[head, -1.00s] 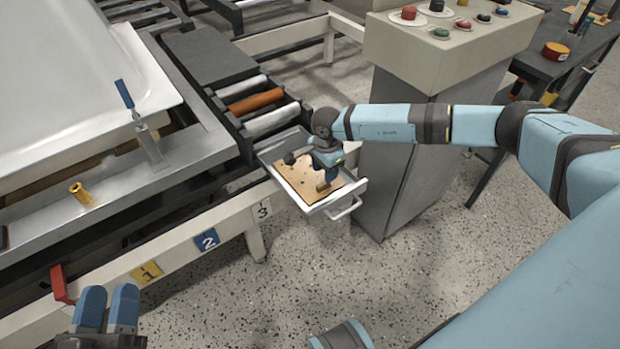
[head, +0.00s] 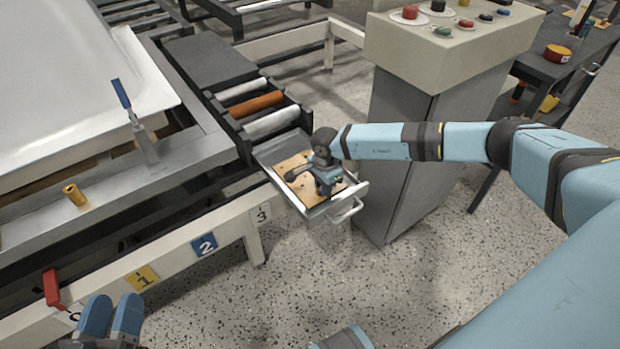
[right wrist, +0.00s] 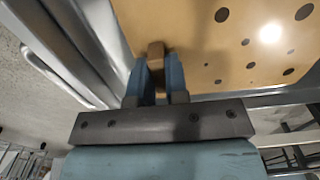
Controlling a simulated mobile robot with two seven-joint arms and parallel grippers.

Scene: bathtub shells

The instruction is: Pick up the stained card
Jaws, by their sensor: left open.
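The stained card (head: 288,166), tan with several dark spots, lies in the open metal drawer (head: 264,152). In the right wrist view the card (right wrist: 200,60) fills the upper right, with a small brown block (right wrist: 156,52) standing on it near one edge. My right gripper (head: 326,196) reaches down over the drawer. Its fingers (right wrist: 158,75) sit close against both sides of the block, with no clear gap, and seem shut on it. The card looks flat in the drawer. My left gripper (head: 110,318) is open at the lower left, away from the card.
A control pedestal (head: 400,165) with coloured buttons stands right of the drawer. Rollers (head: 255,104) lie behind it. A bench with numbered plates (head: 204,244) and a red lever (head: 51,288) is at the left. The floor in front is free.

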